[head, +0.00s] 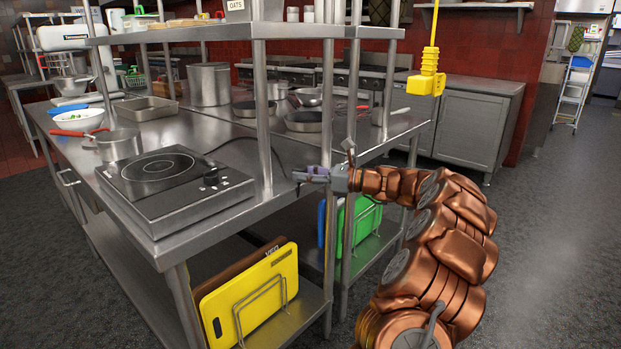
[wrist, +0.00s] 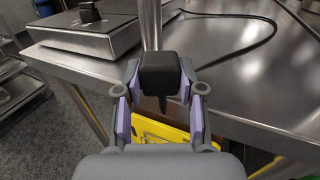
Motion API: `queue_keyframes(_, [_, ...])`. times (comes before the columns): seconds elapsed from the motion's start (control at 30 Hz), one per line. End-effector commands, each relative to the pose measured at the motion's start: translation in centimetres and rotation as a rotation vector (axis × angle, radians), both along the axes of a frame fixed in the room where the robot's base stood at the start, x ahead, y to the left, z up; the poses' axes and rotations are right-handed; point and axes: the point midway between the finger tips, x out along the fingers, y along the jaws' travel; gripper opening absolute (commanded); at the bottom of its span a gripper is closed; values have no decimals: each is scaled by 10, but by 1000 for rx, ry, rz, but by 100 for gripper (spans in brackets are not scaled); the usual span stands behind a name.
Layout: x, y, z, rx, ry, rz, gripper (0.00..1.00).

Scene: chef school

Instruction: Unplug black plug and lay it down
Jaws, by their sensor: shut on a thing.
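A black plug (wrist: 160,70) sits between the fingers of my gripper (wrist: 161,84) in the wrist view, with a narrow dark part pointing down from it. My gripper is shut on it, close to the steel table's edge; I cannot tell whether the plug touches the table. In the head view my gripper (head: 307,176) is beside the shelf post, and the plug is too small to make out. A black cord (wrist: 268,35) curves over the table toward the plug. The induction cooktop (head: 165,178) stands on the steel table (head: 120,228). No socket shows around the plug.
A yellow outlet box (head: 428,82) hangs on a yellow cord at upper right, apart from the plug. Shelf posts (head: 264,120) rise near my gripper. Yellow (head: 255,295) and green (head: 358,222) boards stand below. Bare tabletop (wrist: 225,90) lies right of the plug.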

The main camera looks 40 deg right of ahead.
Motion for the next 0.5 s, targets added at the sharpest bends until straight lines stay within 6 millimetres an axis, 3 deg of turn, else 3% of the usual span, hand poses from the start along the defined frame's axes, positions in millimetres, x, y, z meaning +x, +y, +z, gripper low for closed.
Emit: queue_keyframes(0.5, [38,9,-12,0,0,2,0])
